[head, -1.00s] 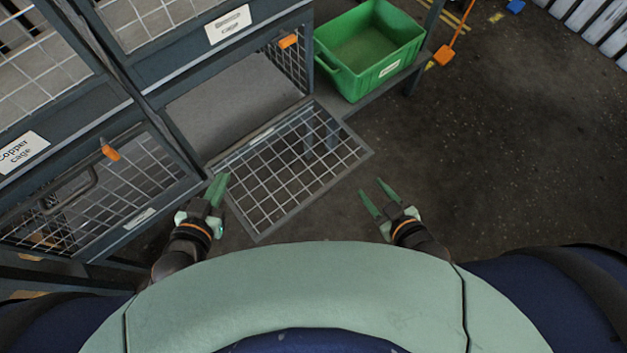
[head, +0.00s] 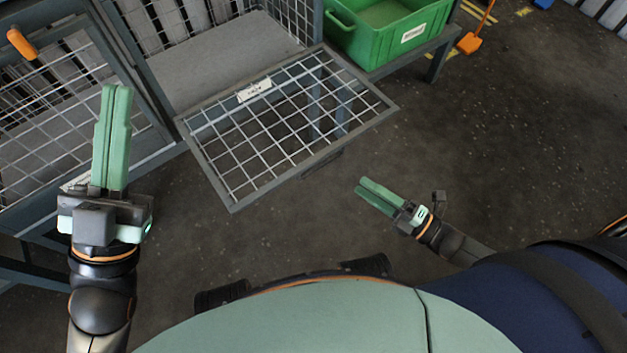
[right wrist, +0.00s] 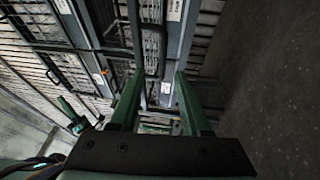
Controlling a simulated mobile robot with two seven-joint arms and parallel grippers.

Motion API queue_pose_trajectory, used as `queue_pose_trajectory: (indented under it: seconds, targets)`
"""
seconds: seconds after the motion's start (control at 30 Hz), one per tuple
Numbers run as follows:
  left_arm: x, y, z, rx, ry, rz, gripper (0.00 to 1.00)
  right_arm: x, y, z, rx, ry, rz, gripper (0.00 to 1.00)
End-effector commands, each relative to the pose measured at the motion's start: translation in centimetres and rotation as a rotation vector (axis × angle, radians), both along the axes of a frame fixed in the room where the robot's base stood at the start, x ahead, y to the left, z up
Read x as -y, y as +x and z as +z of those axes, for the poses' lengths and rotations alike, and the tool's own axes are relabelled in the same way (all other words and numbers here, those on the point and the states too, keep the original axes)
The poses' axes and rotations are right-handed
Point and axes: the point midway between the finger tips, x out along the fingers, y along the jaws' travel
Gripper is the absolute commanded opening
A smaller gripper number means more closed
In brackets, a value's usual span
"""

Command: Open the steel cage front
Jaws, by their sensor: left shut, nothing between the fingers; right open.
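A mesh cage front (head: 285,125) is folded down and lies about level, sticking out from the bottom of an open cage bay (head: 220,65). A small label (head: 254,90) on it is too blurred to read, so I cannot confirm that it is the steel cage. A dark handle (head: 322,165) shows below its outer edge. My left gripper (head: 116,90) is shut and empty, left of the front and apart from it. My right gripper (head: 363,186) is open and empty, right of the front's outer edge and apart from it. In the right wrist view its fingers (right wrist: 157,78) point towards blurred mesh and frames.
A closed mesh front with an orange latch (head: 20,42) stands at the left, behind my left gripper. A green crate (head: 390,35) sits on a low shelf at the back right. An orange scoop-like tool (head: 470,43) is beyond it. Dark floor is clear at the right.

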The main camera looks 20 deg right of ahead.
Motion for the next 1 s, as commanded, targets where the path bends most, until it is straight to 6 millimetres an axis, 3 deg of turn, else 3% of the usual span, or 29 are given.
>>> queue_pose_trajectory:
  seconds: [0.03,0.27,0.73,1.0]
  targets:
    - [0.1,-0.5,-0.5,0.028,-0.001,-0.007,0.00,0.3,-0.1,-1.1,0.028,-0.017,0.010,0.47]
    - [0.2,-1.2,0.0,0.069,-0.002,-0.018,0.00,0.1,0.3,-1.0,0.078,-0.039,0.025,0.47]
    - [0.4,-1.1,-2.1,0.060,0.013,-0.010,0.00,-5.8,6.7,0.3,0.076,-0.037,0.024,0.47]
    - [0.5,-1.0,-2.7,0.059,0.021,-0.008,0.00,-7.7,8.6,0.8,0.074,-0.037,0.024,0.47]
